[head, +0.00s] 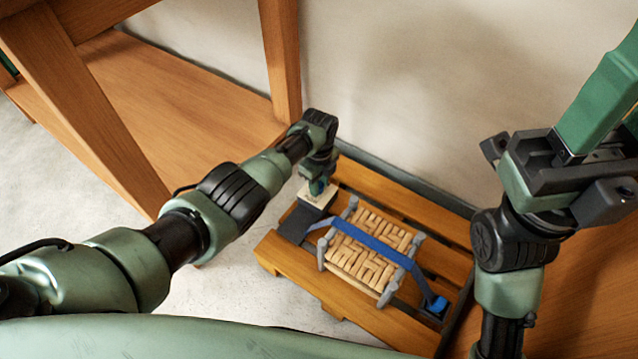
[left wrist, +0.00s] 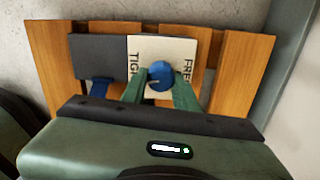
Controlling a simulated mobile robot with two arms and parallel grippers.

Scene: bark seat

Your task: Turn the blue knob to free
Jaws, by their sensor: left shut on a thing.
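The blue knob (left wrist: 160,74) sits on a pale plate (left wrist: 148,48) in the left wrist view. The plate has black lettering: "TIGHT" on the left of the knob and "FREE" on the right, partly covered by a finger. My left gripper (left wrist: 160,84) is shut on the knob, one green finger on each side. I cannot tell which word the knob points to. In the head view my left gripper (head: 318,187) reaches down to the plate (head: 313,198), and the knob is hidden there. My right gripper (head: 590,125) is raised at the right, its fingertips outside the picture.
A woven bark seat (head: 365,248) with grey legs lies on a wooden pallet (head: 290,262). A blue strap (head: 385,250) crosses it to a blue fitting (head: 436,304) at the right. A dark block (head: 297,226) adjoins the plate. A wall (head: 400,90) stands behind; wooden furniture (head: 170,90) stands left.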

